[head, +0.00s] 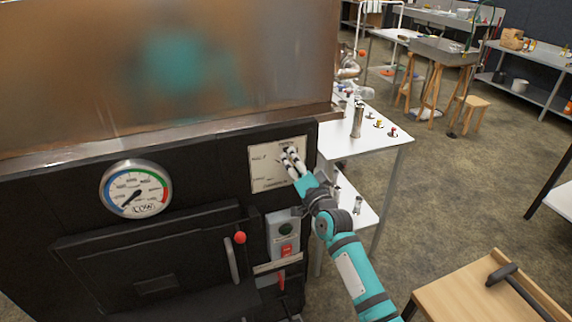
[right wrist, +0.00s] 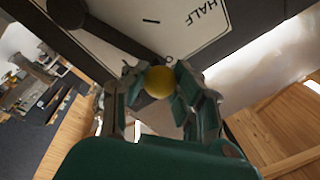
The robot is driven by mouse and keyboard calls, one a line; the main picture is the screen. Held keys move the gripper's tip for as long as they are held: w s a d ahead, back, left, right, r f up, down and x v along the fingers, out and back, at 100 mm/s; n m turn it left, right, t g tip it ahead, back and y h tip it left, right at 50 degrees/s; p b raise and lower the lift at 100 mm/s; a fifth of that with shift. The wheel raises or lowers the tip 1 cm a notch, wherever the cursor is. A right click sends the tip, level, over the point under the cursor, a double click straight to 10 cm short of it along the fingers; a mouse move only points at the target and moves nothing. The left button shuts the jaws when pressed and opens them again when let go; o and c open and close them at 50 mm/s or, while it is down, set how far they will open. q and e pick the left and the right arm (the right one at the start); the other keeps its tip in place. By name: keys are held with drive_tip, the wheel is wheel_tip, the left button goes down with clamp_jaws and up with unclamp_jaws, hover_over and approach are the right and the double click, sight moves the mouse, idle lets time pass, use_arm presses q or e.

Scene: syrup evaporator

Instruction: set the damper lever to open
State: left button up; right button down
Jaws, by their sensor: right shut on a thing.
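The damper lever is a dark bar (right wrist: 112,42) with a yellow ball knob (right wrist: 158,82), in the right wrist view. It runs from a round dark pivot across a pale label plate (head: 262,178). The plate also shows in the right wrist view (right wrist: 205,45), with the word HALF and a tick mark; a round letter shows near the knob, the rest of its word hidden. My right gripper (head: 291,158) is at the plate's upper right. In the right wrist view its fingers are shut on the knob from both sides. In the head view it hides the lever. My left gripper is out of view.
The black evaporator front carries a round gauge (head: 136,189), a door with a red-knobbed handle (head: 239,238) and a switch box (head: 285,240) below the plate. A white table (head: 365,140) stands behind, right of the plate. A wooden table (head: 470,300) is at lower right.

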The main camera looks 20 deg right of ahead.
drive_tip(key=shift+d+r+m+h, duration=0.15)
drive_tip(key=shift+d+m+h, duration=0.15)
drive_tip(key=shift+d+m, duration=0.75)
drive_tip(key=shift+d+r+m+h, duration=0.15)
drive_tip(key=shift+d+m+h, duration=0.15)
drive_tip(key=shift+d+m, duration=0.75)
drive_tip(key=shift+w+a+m, duration=0.1)
drive_tip(key=shift+a+m, duration=0.15)
drive_tip(key=shift+m, duration=0.15)
drive_tip(key=c, duration=1)
unclamp_jaws()
drive_tip(key=shift+o, duration=0.2)
drive_tip(key=s+f, duration=0.1)
drive_tip(key=s, duration=1.1)
drive_tip(key=shift+d+f, duration=0.2)
drive_tip(key=shift+f, duration=0.15)
drive_tip(key=shift+f, duration=0.1)
